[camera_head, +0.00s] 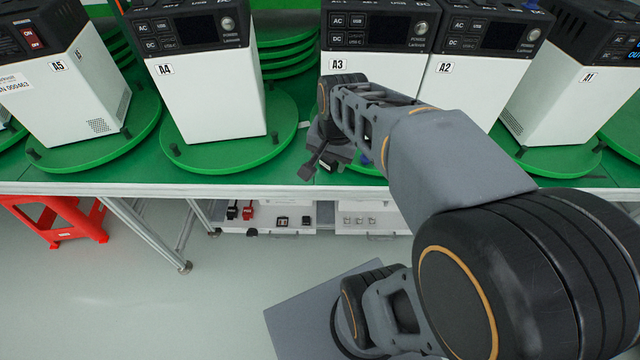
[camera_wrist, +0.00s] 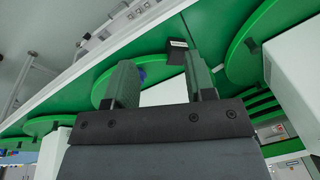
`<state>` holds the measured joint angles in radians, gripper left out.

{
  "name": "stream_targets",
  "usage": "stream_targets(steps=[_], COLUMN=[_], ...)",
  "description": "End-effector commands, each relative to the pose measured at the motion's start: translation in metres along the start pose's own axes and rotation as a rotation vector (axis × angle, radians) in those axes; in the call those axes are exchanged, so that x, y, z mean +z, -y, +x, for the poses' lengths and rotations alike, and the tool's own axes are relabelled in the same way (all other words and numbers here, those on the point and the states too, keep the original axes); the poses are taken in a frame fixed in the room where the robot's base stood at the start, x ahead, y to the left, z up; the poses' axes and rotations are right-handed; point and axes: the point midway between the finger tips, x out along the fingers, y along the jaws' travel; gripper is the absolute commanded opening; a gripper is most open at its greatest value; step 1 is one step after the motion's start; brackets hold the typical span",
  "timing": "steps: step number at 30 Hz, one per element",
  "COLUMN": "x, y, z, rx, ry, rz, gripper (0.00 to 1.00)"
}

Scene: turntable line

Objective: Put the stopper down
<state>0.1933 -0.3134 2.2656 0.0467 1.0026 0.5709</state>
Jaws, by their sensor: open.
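My gripper (camera_head: 322,163) is over the front edge of the green table, in front of the turntable that carries unit A3. In the wrist view my gripper (camera_wrist: 158,60) shows two separated fingers, with nothing clearly held between them. A small black block (camera_wrist: 177,53) shows beside the right fingertip; I cannot tell whether it is the stopper or whether it touches the finger. A small blue part (camera_wrist: 141,75) shows beyond the left finger, and also in the head view (camera_head: 366,160). My wrist and arm hide part of the A3 turntable.
White units A5 (camera_head: 75,95), A4 (camera_head: 215,95), A3 (camera_head: 372,75), A2 (camera_head: 470,85) and A1 (camera_head: 560,100) stand on green turntables with small black pegs. A red stool (camera_head: 60,220) is at the lower left. Small parts lie on a shelf (camera_head: 330,233) below the table.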

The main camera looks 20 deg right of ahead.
Motion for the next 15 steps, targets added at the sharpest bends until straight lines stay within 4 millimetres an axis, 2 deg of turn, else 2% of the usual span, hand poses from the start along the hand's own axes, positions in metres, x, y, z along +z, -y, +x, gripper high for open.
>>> stream_targets(steps=[1, 6, 10, 15], x=[0.018, 0.056, 0.069, 0.074], y=[0.002, 0.001, 0.000, 0.000], z=[0.002, 0.010, 0.014, 0.016], rx=[-0.010, -0.026, -0.030, -0.031], ry=[-0.013, -0.047, -0.060, -0.065], rz=[-0.160, -0.570, -0.730, -0.785], gripper=[0.50, 0.50, 0.50, 0.50])
